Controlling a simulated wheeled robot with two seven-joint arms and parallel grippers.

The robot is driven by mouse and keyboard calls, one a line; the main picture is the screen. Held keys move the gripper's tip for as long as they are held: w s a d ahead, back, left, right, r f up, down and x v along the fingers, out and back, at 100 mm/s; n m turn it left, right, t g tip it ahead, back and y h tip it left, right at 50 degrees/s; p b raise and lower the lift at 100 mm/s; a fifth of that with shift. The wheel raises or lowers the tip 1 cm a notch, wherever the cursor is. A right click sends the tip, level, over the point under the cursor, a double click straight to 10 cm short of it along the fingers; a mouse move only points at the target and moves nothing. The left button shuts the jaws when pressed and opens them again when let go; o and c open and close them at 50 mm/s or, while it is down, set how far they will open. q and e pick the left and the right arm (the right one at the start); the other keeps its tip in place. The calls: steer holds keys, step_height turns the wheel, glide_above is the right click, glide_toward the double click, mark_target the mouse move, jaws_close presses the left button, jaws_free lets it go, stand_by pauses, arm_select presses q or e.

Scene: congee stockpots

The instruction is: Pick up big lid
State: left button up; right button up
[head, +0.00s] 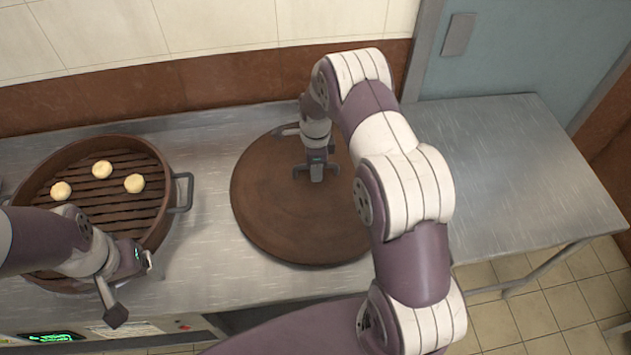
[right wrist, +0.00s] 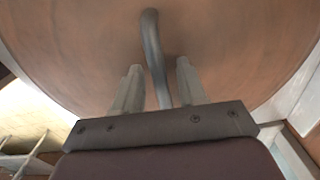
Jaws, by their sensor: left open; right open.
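The big lid (head: 288,215) is a round, brown, wood-like disc lying flat on the metal counter, left of my right arm. Its grey bar handle (right wrist: 153,60) runs between the two fingers of my right gripper (right wrist: 156,92) in the right wrist view. In the head view my right gripper (head: 317,172) is over the far half of the lid and hides much of the handle. Its fingers are open, one on each side of the handle. My left gripper (head: 130,285) is open and empty at the near right rim of the steamer basket.
A round brown steamer basket (head: 160,228) with slats and a grey side handle (head: 182,193) stands left of the lid. It holds three pale buns (head: 102,170). The metal counter (head: 520,170) is clear on the right. A tiled wall with a brown band is behind.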

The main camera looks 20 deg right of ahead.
steer(key=shift+f, duration=0.25)
stand_by(0.3)
jaws_close()
steer(key=shift+w, duration=0.1)
stand_by(1.2)
